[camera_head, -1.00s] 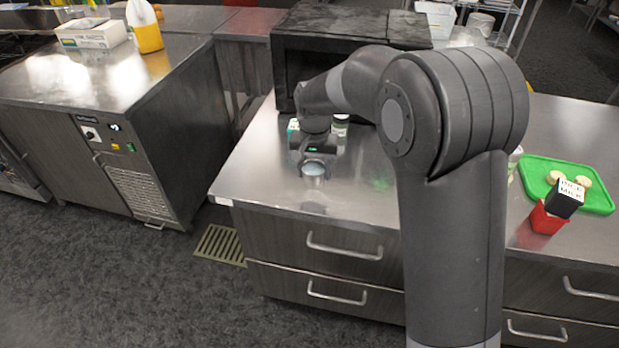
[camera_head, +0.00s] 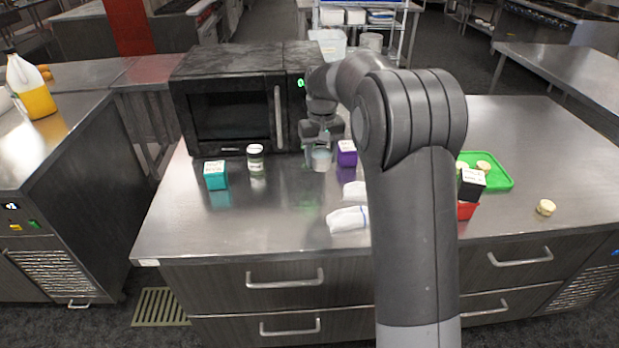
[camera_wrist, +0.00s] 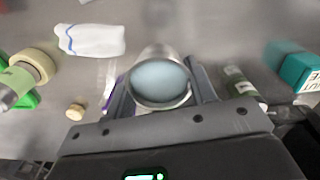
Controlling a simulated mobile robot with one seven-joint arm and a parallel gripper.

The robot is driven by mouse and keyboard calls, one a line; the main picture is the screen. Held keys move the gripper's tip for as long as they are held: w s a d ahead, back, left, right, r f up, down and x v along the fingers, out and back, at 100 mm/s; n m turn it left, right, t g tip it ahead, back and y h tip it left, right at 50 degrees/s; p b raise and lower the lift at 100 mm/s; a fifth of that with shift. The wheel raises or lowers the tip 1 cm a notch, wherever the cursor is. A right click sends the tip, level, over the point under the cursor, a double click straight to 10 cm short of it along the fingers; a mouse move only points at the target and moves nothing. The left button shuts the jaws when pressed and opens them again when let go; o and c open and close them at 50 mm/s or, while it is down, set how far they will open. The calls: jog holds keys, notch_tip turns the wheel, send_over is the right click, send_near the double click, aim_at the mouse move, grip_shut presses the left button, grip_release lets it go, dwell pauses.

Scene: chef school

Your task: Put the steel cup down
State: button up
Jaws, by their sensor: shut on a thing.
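The steel cup (camera_head: 321,161) is in my gripper (camera_head: 322,146), in front of the right part of the microwave. It looks upright in the head view. In the wrist view the cup (camera_wrist: 160,80) sits between the two fingers of my gripper (camera_wrist: 161,92), its round rim and pale blue inside facing the camera. The gripper is shut on it. I cannot tell whether the cup's base touches the steel counter (camera_head: 270,225) or hangs slightly above it.
A purple box (camera_head: 347,154) stands close right of the cup. A green-labelled jar (camera_head: 255,158) and teal box (camera_head: 215,175) stand left. White cloths (camera_head: 347,219) lie in front. The black microwave (camera_head: 235,115) is behind. The counter's front left is clear.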

jog(key=w+d, duration=0.5)
jog(key=d, duration=0.4)
send_over(313, 175)
jog(key=shift+n, duration=0.4)
notch_tip(313, 175, down, 7)
jog(key=shift+f, duration=2.15)
jog(key=shift+f, duration=0.15)
jog(key=o, duration=1)
